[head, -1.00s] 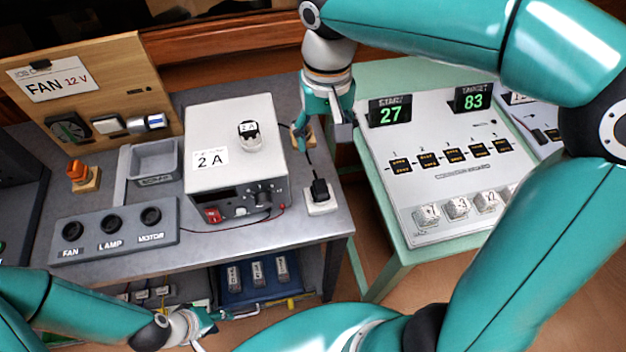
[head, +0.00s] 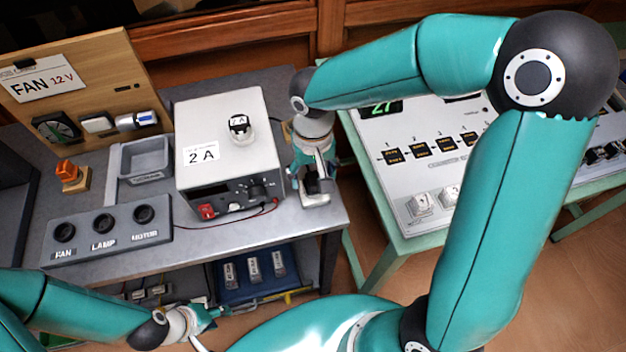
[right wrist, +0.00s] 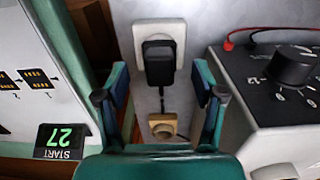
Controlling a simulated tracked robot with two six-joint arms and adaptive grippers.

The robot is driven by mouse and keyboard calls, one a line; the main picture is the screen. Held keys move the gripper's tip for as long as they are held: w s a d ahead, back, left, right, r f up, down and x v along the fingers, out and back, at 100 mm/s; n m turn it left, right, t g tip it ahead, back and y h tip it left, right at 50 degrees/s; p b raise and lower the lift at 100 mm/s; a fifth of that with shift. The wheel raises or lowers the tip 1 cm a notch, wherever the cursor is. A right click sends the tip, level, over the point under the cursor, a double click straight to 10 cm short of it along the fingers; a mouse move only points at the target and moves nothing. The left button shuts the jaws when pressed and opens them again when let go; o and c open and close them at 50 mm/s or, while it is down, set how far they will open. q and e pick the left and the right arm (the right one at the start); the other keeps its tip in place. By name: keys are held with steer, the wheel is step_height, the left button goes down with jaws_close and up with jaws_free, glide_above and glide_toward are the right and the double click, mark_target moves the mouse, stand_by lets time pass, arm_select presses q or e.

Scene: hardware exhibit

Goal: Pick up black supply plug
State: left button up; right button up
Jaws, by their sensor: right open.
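The black supply plug (right wrist: 159,64) sits in a white socket block (right wrist: 158,30) on the grey bench, with a black cord running from it. My right gripper (right wrist: 160,88) is open, its two teal fingers on either side of the plug's cord end in the right wrist view. I see no contact with the plug there. In the head view the right gripper (head: 318,184) is above the socket block (head: 315,200) and largely hides the plug. My left gripper (head: 205,318) is low at the bottom left, away from the plug; its jaws are too small to read.
A white supply box (head: 222,160) marked 2 A stands close to the left of the right gripper. A small wooden block (right wrist: 163,122) lies behind the plug. A pale control board (head: 420,185) stands to the right. A grey switch panel (head: 110,232) is at the bench's left front.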

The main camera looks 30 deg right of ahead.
mark_target(313, 177)
steer(key=shift+f, duration=0.75)
steer(key=c, duration=1.2)
steer(key=shift+r, duration=0.15)
steer(key=shift+c, duration=0.2)
step_height(313, 177, up, 20)
steer(key=p, duration=0.1)
